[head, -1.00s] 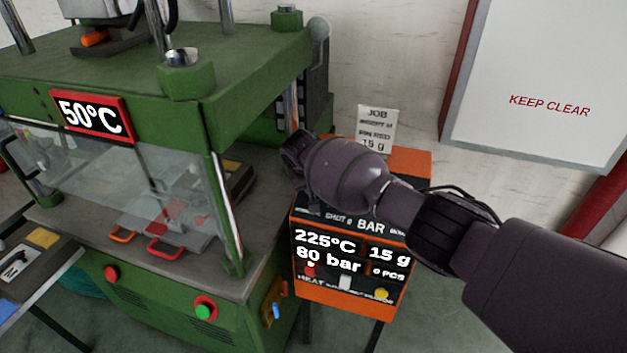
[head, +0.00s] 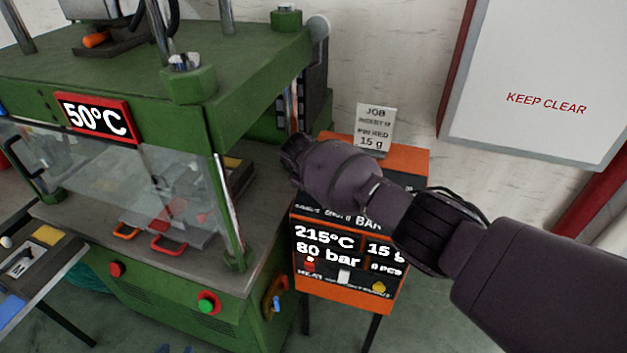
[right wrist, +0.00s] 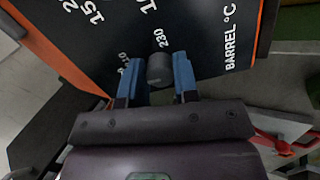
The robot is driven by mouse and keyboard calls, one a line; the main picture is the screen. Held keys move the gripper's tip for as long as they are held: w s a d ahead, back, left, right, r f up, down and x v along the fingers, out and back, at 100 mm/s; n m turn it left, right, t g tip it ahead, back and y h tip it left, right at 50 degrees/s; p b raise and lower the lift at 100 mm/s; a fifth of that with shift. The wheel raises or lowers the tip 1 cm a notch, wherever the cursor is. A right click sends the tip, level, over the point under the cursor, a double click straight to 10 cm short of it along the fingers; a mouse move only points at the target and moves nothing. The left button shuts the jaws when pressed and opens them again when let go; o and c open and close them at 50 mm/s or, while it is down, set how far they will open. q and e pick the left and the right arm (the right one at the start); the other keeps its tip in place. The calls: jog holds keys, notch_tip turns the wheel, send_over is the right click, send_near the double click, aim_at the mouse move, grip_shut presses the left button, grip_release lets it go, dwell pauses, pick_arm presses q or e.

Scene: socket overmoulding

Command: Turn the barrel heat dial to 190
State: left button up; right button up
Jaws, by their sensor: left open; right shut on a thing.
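The barrel heat dial (right wrist: 159,71) is a small dark round knob on the black panel marked BARREL °C, seen in the right wrist view. My right gripper (right wrist: 160,66) has its blue fingers on either side of the knob and is shut on it. A 230 mark shows just above the knob. The orange and black control box (head: 345,245) reads 215°C and 80 bar in the head view. There my right arm covers the box's upper part, and the dial is hidden. Only the blue tips of my left gripper (head: 176,349) show at the bottom edge, apart and empty.
The green press (head: 180,285) with a 50°C display (head: 95,117) stands left of the box. A job card (head: 374,127) stands on the box. A side table (head: 45,270) is at the left edge. A KEEP CLEAR board (head: 545,90) hangs on the wall.

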dwell(0.3)
jog(key=o, duration=0.9)
jog(key=shift+r, duration=0.1)
jog(key=p+v, duration=0.1)
jog(key=v, duration=0.9)
jog(key=shift+s+r+p, duration=0.2)
jog(key=shift+r+p, duration=0.1)
jog(key=shift+p, duration=0.05)
jog(key=shift+a+f, duration=0.1)
jog(key=shift+a, duration=0.05)
